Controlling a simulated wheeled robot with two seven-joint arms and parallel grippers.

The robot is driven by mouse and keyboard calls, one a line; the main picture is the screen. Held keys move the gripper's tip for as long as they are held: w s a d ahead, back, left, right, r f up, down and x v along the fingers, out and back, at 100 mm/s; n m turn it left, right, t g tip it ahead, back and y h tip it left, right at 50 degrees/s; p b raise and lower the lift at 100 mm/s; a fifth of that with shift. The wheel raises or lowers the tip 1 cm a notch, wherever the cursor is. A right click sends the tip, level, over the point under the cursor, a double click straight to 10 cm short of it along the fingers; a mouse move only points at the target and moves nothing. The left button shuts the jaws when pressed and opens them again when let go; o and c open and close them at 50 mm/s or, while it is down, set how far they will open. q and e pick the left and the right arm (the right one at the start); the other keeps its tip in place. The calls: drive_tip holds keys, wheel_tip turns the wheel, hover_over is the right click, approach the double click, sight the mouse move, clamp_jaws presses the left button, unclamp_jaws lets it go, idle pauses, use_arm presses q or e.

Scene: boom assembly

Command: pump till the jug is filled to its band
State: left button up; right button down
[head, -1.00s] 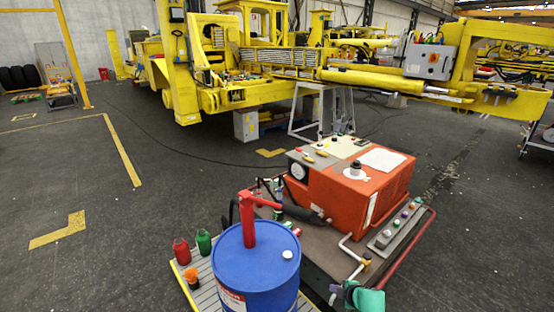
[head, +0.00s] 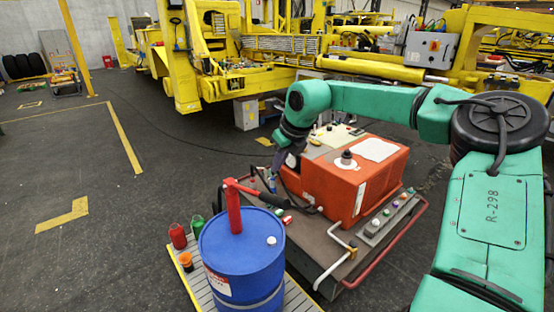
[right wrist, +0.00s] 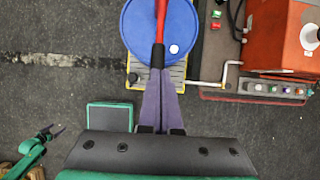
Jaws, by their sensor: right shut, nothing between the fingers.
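The blue drum (head: 240,262) stands at the front with a red hand pump (head: 235,210) on top. The pump's lever ends in a black grip (head: 272,198) pointing right. In the right wrist view, my right gripper (right wrist: 158,76) is shut and empty, its fingers in line with the black grip (right wrist: 157,54); I cannot tell whether they touch. My left gripper (right wrist: 54,131) is small at the lower left of that view, its fingers apart. A red container (head: 177,237), a green one (head: 197,225) and an orange cup (head: 186,261) stand left of the drum. No banded jug is identifiable.
A slatted platform (head: 205,288) with a yellow edge lies under the drum. An orange-red machine (head: 345,195) and a button panel (head: 390,217) stand to the right, with a red pipe rail (head: 385,262). Yellow boom frames fill the back.

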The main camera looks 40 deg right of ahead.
drive_tip(key=f, duration=0.1)
drive_tip(key=f+b, duration=0.1)
drive_tip(key=f, duration=0.2)
drive_tip(key=shift+w+f+b, duration=0.25)
drive_tip(key=shift+w+b, duration=0.05)
drive_tip(key=shift+b, duration=0.1)
drive_tip(key=shift+w+a, duration=0.1)
drive_tip(key=shift+r, duration=0.15)
use_arm(q)
wheel_tip(320, 180, down, 14)
drive_tip(key=b, duration=1)
use_arm(e)
wheel_tip(320, 180, down, 12)
drive_tip(key=f, duration=0.1)
wheel_tip(320, 180, up, 13)
drive_tip(key=p, duration=0.9)
drive_tip(key=shift+r, duration=0.15)
use_arm(q)
wheel_tip(320, 180, up, 9)
drive_tip(key=shift+w+b, duration=0.2)
drive_tip(key=shift+b, duration=0.1)
use_arm(e)
drive_tip(key=shift+f, duration=0.2)
use_arm(q)
drive_tip(key=shift+d+r, duration=0.1)
